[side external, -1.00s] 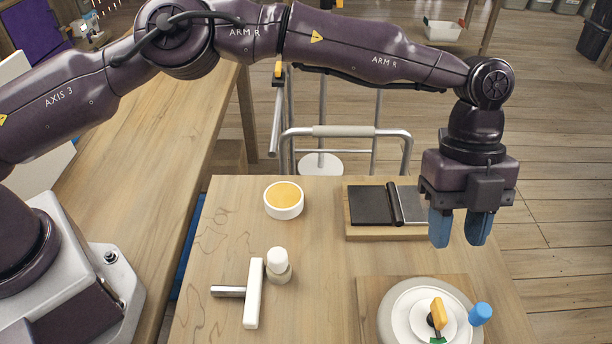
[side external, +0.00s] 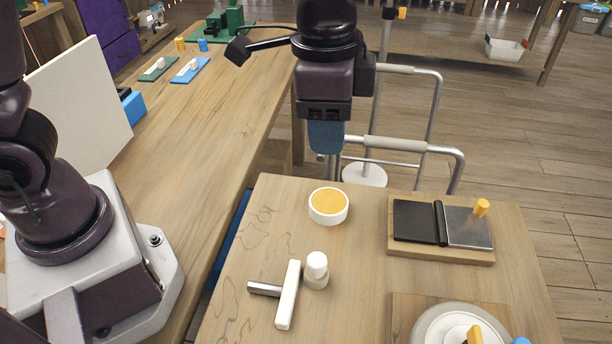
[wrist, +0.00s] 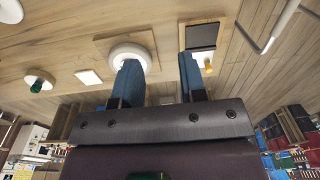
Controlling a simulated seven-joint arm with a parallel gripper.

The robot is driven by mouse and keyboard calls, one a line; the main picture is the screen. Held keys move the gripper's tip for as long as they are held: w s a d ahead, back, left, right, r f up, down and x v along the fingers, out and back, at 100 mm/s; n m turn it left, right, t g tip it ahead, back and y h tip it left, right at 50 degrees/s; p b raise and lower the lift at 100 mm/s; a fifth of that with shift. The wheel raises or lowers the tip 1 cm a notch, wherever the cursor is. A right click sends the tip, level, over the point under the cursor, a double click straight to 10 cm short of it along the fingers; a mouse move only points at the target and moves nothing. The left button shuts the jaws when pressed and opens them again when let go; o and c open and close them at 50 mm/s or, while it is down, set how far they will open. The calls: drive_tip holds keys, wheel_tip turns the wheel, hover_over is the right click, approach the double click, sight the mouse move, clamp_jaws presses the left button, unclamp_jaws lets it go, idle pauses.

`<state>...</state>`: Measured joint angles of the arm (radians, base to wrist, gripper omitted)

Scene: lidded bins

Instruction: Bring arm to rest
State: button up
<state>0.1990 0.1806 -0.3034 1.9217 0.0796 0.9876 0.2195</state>
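My gripper (side external: 326,150) hangs with its blue fingers pointing down, beyond the far edge of the small wooden table (side external: 235,290) in the side view. It is above and behind the white dish with a yellow top (side external: 328,206). In the wrist view my gripper (wrist: 160,60) has its two blue fingers apart, with nothing between them. The side view shows the fingers nearly edge-on, one hiding the other. My upper arm runs out of the top of the side view.
The table holds a white bar with a metal handle (side external: 288,294), a white bottle (side external: 316,270), a hinged black panel (side external: 415,221) with a yellow peg (side external: 481,207), and a round white lidded bin (side external: 430,322). A metal frame (side external: 410,146) stands behind. A white board (side external: 80,105) is at left.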

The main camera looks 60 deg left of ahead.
drive_tip(key=s+a+r+n+t, duration=0.2)
drive_tip(key=s+a+r+n, duration=0.1)
drive_tip(key=s+a, duration=0.3)
drive_tip(key=s+a+r+n+t, duration=0.2)
drive_tip(key=s+a+n, duration=0.3)
drive_tip(key=a, duration=0.5)
drive_tip(key=shift+s+a+r+n+t, duration=0.15)
drive_tip(key=shift+s+r+n+t, duration=0.2)
drive_tip(key=shift+s+r, duration=0.55)
